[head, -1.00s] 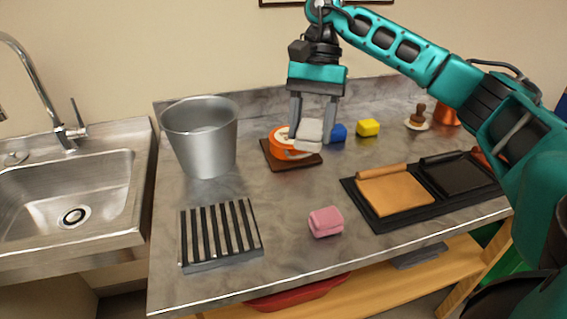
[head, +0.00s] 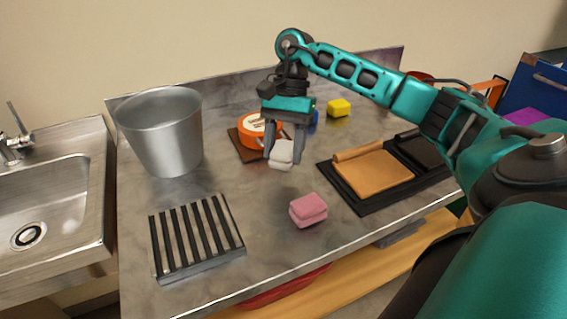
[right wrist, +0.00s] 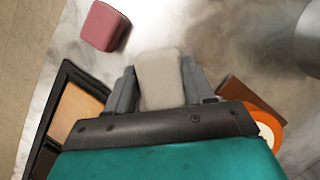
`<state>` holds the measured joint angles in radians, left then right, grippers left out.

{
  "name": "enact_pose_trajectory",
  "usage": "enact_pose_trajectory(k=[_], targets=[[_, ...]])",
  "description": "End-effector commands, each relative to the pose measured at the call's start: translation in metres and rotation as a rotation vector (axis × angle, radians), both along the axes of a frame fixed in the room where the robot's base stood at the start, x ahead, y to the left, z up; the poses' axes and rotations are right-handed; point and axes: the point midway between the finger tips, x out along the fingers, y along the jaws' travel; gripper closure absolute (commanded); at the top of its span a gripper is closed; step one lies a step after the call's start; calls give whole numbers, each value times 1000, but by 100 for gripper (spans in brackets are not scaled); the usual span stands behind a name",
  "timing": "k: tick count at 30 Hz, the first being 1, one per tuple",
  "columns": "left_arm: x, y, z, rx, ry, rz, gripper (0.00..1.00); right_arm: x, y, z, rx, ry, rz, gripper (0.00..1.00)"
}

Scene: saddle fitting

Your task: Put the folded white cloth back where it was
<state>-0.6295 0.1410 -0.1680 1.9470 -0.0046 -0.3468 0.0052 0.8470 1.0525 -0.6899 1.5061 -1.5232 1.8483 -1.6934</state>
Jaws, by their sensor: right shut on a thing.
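The folded white cloth (head: 282,153) is between the fingers of my right gripper (head: 286,150), which is shut on it. The cloth is held above the counter, between the orange round object and the pink folded cloth in the head view. It also shows in the right wrist view (right wrist: 160,80), between the two grey fingers. An orange round object (head: 252,130) with a white top sits on a brown square board (head: 240,150), partly behind the gripper. A pink folded cloth (head: 308,209) lies on the counter nearer the front edge. My left gripper is not in view.
A metal bucket (head: 165,135) stands at the back left, and a striped rack (head: 197,240) lies at the front left. A black tray (head: 350,200) with a tan sheet is on the right. A yellow block (head: 339,108) and a blue one (head: 315,120) are behind. Mid-counter is clear.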

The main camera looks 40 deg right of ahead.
Motion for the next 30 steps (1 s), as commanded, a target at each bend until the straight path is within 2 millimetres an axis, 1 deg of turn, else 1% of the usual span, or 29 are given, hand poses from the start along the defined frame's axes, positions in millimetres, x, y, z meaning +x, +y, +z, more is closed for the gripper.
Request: enact_pose_trajectory(k=[1, 5, 13, 20, 25, 26, 30], targets=[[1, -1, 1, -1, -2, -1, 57, 0, 0, -5, 1, 0, 0, 72], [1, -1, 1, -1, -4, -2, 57, 0, 0, -12, 0, 0, 1, 72], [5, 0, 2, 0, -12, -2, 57, 0, 0, -49, 0, 2, 0, 72], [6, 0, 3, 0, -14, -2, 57, 0, 0, -51, 0, -2, 1, 72], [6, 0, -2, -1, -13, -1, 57, 0, 0, -56, -1, -1, 1, 72], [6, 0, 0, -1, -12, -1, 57, 0, 0, -54, -1, -1, 1, 44], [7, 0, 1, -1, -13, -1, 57, 0, 0, -54, -1, -1, 1, 31]])
